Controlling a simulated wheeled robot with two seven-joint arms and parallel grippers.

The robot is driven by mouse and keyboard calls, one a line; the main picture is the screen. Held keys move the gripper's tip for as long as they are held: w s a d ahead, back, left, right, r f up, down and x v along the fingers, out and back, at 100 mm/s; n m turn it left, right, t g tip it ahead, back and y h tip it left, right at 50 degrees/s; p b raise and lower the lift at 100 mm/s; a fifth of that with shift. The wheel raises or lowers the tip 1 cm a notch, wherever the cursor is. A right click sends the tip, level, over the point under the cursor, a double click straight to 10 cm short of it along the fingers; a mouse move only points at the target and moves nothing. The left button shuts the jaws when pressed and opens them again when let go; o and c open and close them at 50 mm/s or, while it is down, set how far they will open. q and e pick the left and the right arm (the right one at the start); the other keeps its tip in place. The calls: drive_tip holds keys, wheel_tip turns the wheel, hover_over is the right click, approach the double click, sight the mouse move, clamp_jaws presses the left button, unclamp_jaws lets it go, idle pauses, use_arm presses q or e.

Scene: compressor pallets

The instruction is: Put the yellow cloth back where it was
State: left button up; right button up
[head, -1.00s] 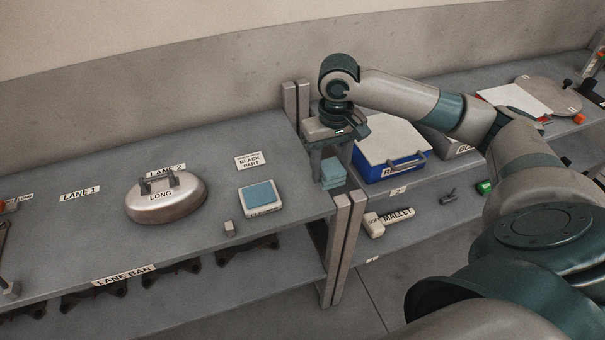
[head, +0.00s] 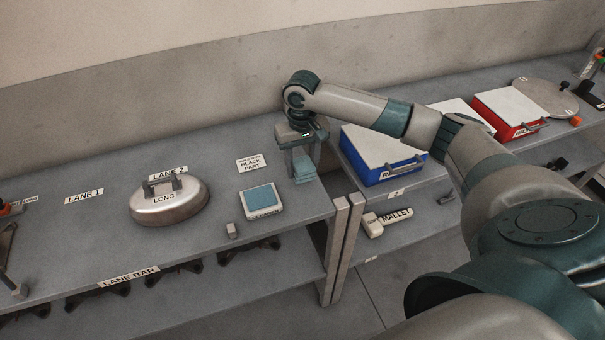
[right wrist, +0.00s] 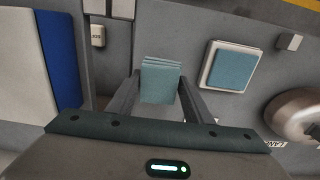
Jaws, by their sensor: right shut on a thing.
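No yellow cloth shows in either view. My right gripper (head: 303,170) is shut on a folded teal cloth (head: 304,173), held at the right end of the left bench. In the right wrist view the layered teal cloth (right wrist: 160,82) sits between the two fingers. I cannot tell whether it touches the bench top. To its left in the head view lies a white tray (head: 277,211) with a blue-teal pad (head: 262,197) on it; the tray's front label is too small to read. My left gripper is not in view.
A domed metal lid marked LONG (head: 168,207) stands on the left bench (head: 110,240), with a small grey block (head: 232,230) nearby. A BLACK PART label (head: 250,164) lies behind the tray. Right of the gap are a blue box (head: 385,172), a mallet (head: 373,224) and a red box (head: 510,128).

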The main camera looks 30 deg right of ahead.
sight(302, 163)
wheel_tip(302, 163, down, 3)
drive_tip(key=shift+r+p, duration=0.15)
drive_tip(key=shift+p, duration=0.5)
drive_tip(key=shift+f, duration=0.6)
drive_tip(key=shift+f, duration=0.1)
drive_tip(key=o, duration=0.9)
drive_tip(key=shift+o, duration=0.2)
drive_tip(key=shift+r, duration=0.45)
wheel_tip(302, 163, up, 10)
drive_tip(key=b, duration=0.3)
drive_tip(key=shift+r, duration=0.65)
